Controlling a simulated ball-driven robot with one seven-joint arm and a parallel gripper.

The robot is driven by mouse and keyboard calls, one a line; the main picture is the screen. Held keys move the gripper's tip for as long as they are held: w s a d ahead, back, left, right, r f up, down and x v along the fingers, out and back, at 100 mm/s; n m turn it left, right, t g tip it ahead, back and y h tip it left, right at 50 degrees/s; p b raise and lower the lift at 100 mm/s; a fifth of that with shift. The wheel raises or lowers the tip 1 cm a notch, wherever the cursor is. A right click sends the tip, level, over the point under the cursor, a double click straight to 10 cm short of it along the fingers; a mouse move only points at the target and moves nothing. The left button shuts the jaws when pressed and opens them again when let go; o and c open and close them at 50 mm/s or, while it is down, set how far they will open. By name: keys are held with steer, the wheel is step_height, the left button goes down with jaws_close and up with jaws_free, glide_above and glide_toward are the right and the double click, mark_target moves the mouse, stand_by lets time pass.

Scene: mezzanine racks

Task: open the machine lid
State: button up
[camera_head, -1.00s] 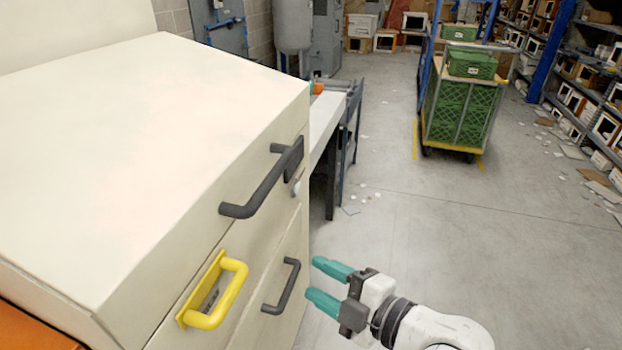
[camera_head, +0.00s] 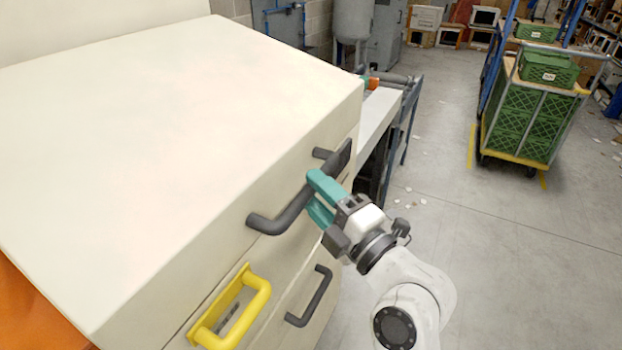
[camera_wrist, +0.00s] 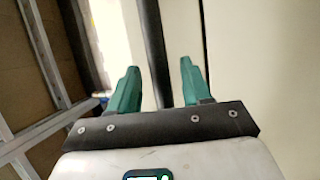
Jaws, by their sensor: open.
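The machine is a large cream cabinet whose broad lid (camera_head: 180,110) is down. A dark grey bar handle (camera_head: 275,221) runs along the lid's front face. My gripper (camera_head: 318,197) is at the right part of this handle, its teal fingers open. In the wrist view the dark handle bar (camera_wrist: 153,50) passes between the two open fingers of my gripper (camera_wrist: 158,85), nearer the left finger. Whether a finger touches the bar I cannot tell. My fingers hide part of the handle in the head view.
Below the lid are a yellow handle (camera_head: 232,310) and a smaller dark handle (camera_head: 310,298). A white-topped bench (camera_head: 378,118) stands behind the machine. A cart with green crates (camera_head: 525,115) stands at the right. The floor between is mostly clear.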

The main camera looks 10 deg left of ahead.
steer(key=shift+x, duration=1.05)
jaws_close()
